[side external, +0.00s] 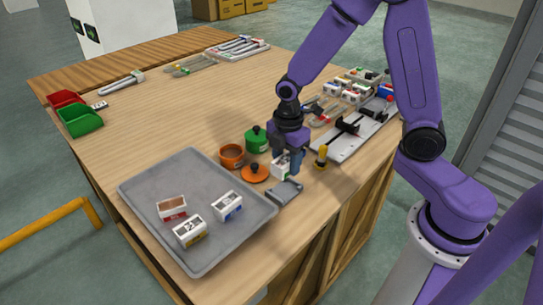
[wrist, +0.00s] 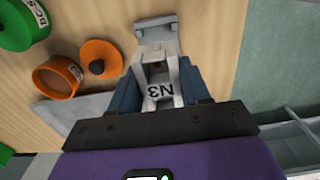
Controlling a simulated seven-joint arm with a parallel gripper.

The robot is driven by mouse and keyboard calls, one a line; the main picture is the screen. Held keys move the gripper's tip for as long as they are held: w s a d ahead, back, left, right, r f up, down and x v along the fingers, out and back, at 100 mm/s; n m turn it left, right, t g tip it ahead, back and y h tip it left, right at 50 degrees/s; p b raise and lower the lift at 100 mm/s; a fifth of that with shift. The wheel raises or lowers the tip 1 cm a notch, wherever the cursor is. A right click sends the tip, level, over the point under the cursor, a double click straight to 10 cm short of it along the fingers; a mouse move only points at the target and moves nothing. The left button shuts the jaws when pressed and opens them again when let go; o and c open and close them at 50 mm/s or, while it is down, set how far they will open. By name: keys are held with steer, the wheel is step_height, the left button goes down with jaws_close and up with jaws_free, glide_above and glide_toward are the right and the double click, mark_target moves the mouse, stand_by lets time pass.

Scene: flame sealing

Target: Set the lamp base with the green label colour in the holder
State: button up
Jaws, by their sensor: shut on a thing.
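My gripper (side external: 289,160) is shut on a white lamp base (side external: 281,168). A small greenish mark shows on its side in the side view. In the wrist view the lamp base (wrist: 162,88) sits between the two blue fingers, with "N3" on its face. A grey holder (side external: 286,191) stands on the table just in front of and below it; the holder also shows beyond the lamp base in the wrist view (wrist: 157,28). I cannot tell whether the lamp base touches the holder. Its underside is hidden.
A grey tray (side external: 150,190) at the front left carries lamp bases with red, blue and yellow labels. An orange pot (side external: 232,157), an orange lid (side external: 255,173) and a green pot (side external: 257,141) stand close by on the left. A yellow-handled tool (side external: 321,156) stands at right.

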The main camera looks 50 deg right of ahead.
mark_target(285, 191)
steer(key=shift+f, duration=3.55)
steer(key=o, duration=1.1)
step_height(285, 191, up, 18)
steer(key=shift+f, duration=0.25)
